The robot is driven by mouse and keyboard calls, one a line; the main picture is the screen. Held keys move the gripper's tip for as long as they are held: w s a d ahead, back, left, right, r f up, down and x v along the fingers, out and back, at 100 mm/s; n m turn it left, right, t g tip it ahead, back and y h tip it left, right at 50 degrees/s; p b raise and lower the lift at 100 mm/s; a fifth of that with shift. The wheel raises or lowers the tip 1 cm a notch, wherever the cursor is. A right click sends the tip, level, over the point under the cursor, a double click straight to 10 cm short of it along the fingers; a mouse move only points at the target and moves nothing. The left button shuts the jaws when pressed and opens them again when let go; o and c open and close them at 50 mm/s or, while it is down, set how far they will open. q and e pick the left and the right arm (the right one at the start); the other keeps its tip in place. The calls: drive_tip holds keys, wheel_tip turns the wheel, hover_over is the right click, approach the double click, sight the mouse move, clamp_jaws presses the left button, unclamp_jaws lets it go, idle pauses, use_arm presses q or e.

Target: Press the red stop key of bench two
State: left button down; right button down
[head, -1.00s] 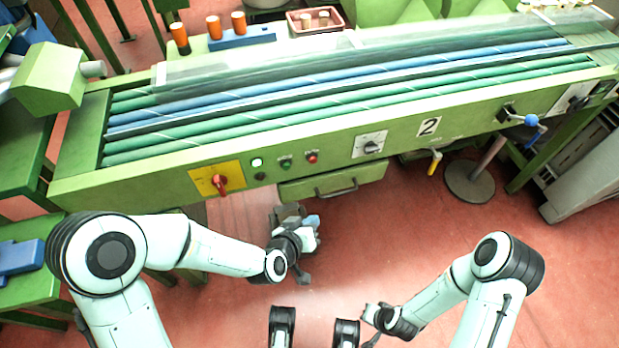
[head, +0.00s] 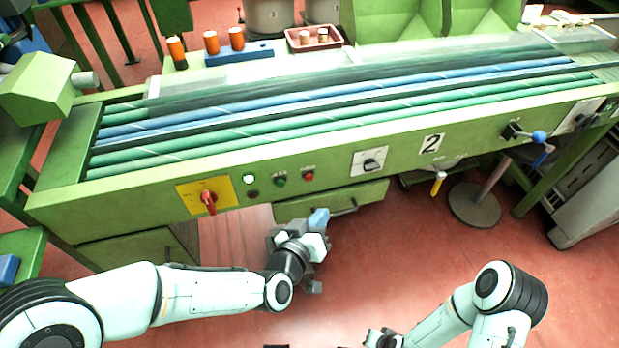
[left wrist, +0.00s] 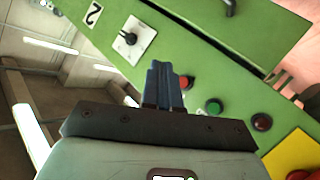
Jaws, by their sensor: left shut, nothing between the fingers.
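The red stop key (head: 309,174) sits on the green front panel of bench two, right of a green button (head: 281,181). In the left wrist view the red key (left wrist: 188,82) shows at the right side of my fingertips, partly covered by them. My left gripper (head: 319,219) is below the panel in the head view, its blue fingers together and empty. The shut fingers also show in the left wrist view (left wrist: 168,80); contact with the panel is not visible. My right gripper (head: 376,339) is at the bottom edge, too small and cut off to read.
A yellow plate with a red rotary switch (head: 209,201), a white lamp (head: 249,179) and a dark red button (head: 253,194) lie left of the key. A dial plate (head: 370,161) is to its right. A drawer (head: 290,208) with a handle is below.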

sight(309, 178)
use_arm(q)
drive_tip(key=w+a, duration=0.2)
drive_tip(key=w, duration=0.4)
drive_tip(key=shift+w, duration=0.35)
drive_tip(key=shift+a, duration=0.1)
drive_tip(key=shift+w+b, duration=0.15)
drive_tip(key=shift+b, duration=0.15)
idle(1.4)
drive_tip(key=shift+w+a, duration=0.15)
drive_tip(key=shift+w, duration=0.15)
drive_tip(key=shift+w+a, duration=0.15)
drive_tip(key=shift+w, duration=0.25)
idle(0.6)
drive_tip(key=shift+s, duration=0.1)
drive_tip(key=shift+s+d, duration=0.3)
drive_tip(key=shift+s, duration=0.45)
